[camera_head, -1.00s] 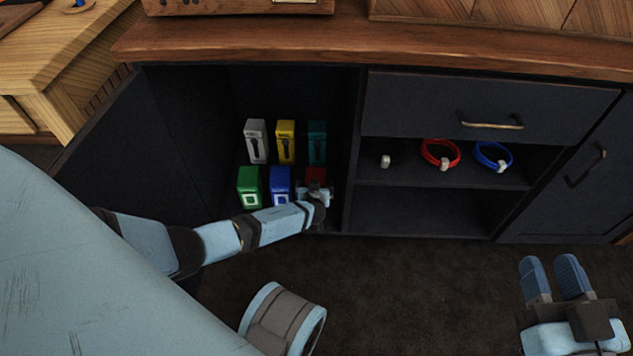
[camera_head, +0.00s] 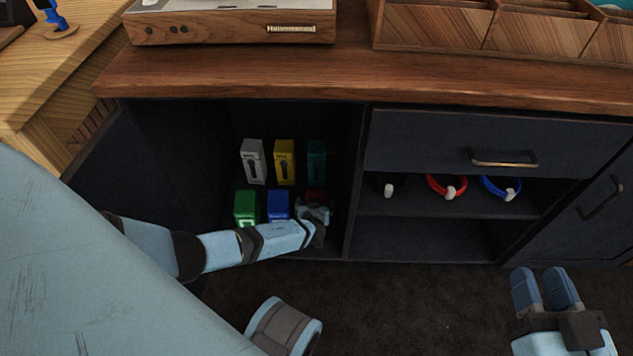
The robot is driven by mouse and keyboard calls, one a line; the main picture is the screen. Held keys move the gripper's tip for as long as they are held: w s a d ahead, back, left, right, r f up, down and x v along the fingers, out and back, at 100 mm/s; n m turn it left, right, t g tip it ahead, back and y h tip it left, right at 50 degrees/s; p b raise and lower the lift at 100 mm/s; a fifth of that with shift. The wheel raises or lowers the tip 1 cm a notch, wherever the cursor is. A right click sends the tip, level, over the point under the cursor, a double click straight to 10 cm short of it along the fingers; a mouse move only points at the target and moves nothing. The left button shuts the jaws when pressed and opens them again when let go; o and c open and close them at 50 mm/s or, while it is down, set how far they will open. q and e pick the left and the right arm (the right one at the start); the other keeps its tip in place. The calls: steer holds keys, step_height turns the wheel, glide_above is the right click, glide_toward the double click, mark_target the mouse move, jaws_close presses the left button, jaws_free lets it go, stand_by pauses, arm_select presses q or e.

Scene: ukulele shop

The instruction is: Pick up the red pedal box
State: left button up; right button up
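The red pedal box (camera_head: 317,194) stands in the open left cabinet compartment, at the right end of the front row. Only a strip of its top shows. My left gripper (camera_head: 316,208) is in front of it and hides most of it. I cannot see its fingers well enough to tell whether they are open or shut on the box. My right gripper (camera_head: 545,287) is at the lower right, away from the cabinet, with its two fingers a little apart and nothing between them.
A blue box (camera_head: 278,205) and a green box (camera_head: 246,207) stand left of the red one. White (camera_head: 254,162), yellow (camera_head: 284,162) and teal (camera_head: 316,161) boxes stand behind. The compartment's right wall (camera_head: 351,190) is close to my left gripper. Coiled cables (camera_head: 447,187) lie on the shelf to the right.

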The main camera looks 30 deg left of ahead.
arm_select(q)
steer(key=shift+w+a+f, duration=0.1)
steer(key=shift+w, duration=0.1)
steer(key=c, duration=1.5)
steer(key=shift+c, duration=0.2)
